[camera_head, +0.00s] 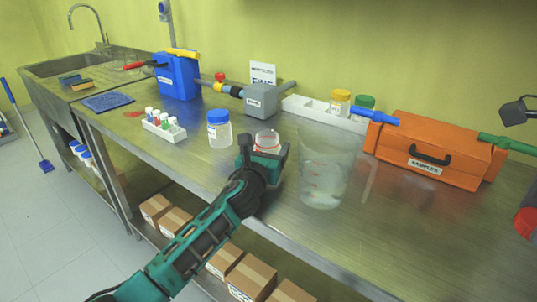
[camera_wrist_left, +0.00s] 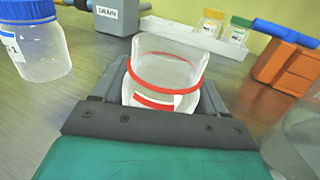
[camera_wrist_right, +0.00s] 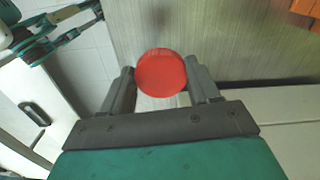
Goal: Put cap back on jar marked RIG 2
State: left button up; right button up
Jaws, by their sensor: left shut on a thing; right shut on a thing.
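An uncapped clear jar (camera_head: 267,139) with a red ring stands upright on the steel bench. My left gripper (camera_head: 262,153) is shut around it; the left wrist view shows the jar (camera_wrist_left: 168,58) between the fingers (camera_wrist_left: 166,92). Its red-and-white label is partly hidden and I cannot read it. My right gripper (camera_wrist_right: 161,85) is shut on a round red cap (camera_wrist_right: 161,73), held between its fingertips and apart from the jar. A red piece (camera_head: 526,222) shows at the right edge of the head view; I cannot tell whether it is this cap.
A blue-capped jar (camera_head: 219,129) stands left of the open jar. A large clear vessel (camera_head: 324,165) stands close on its right. A grey DRAIN box (camera_head: 261,101) and white tray (camera_head: 303,104) are behind. An orange case (camera_head: 435,150) lies further right, with clear bench before it.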

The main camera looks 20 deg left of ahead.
pick_arm(q)
jog(key=shift+c, duration=1)
